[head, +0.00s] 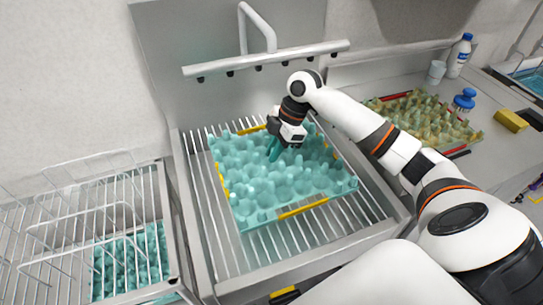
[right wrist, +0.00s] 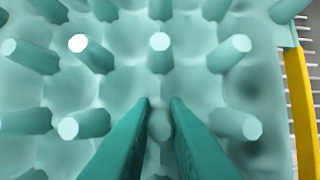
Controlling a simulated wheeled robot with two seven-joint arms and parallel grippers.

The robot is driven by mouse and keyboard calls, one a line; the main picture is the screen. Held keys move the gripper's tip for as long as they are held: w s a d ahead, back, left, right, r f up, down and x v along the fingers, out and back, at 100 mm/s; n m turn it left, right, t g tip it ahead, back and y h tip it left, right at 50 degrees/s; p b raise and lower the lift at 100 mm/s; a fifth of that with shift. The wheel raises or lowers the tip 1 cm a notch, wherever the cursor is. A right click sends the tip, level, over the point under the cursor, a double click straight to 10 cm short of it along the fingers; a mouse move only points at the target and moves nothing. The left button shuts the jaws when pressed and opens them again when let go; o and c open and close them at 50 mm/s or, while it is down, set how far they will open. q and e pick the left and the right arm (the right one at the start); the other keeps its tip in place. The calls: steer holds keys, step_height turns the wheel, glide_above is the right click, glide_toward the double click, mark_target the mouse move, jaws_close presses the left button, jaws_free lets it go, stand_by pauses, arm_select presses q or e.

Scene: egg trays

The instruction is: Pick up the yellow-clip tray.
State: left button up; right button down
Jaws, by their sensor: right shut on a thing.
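The yellow-clip tray (head: 300,182) is a teal egg tray with rows of raised pegs and yellow clips on its edges. It lies on the metal bar rack in the middle of the head view. My right gripper (head: 274,152) reaches down onto its far part. In the right wrist view, the teal fingers (right wrist: 160,103) are closed around one peg of the tray (right wrist: 120,90), and a yellow clip (right wrist: 302,110) shows at the right edge. Whether the tray is lifted off the bars cannot be told. My left gripper is not in view.
A wire rack (head: 80,185) stands left, with another teal tray (head: 130,262) low in the basin there. A yellowish-green tray (head: 425,118) with red clips lies on the right counter, near a blue brush (head: 464,99), a yellow sponge (head: 510,120), a cup (head: 436,72) and a bottle (head: 459,56). A pipe (head: 265,58) runs behind.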

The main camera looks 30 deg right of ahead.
steer(key=s+a+b, duration=0.3)
steer(key=s+a, duration=0.1)
steer(key=s, duration=1.3)
steer(key=shift+s, duration=0.15)
steer(key=shift+r, duration=0.1)
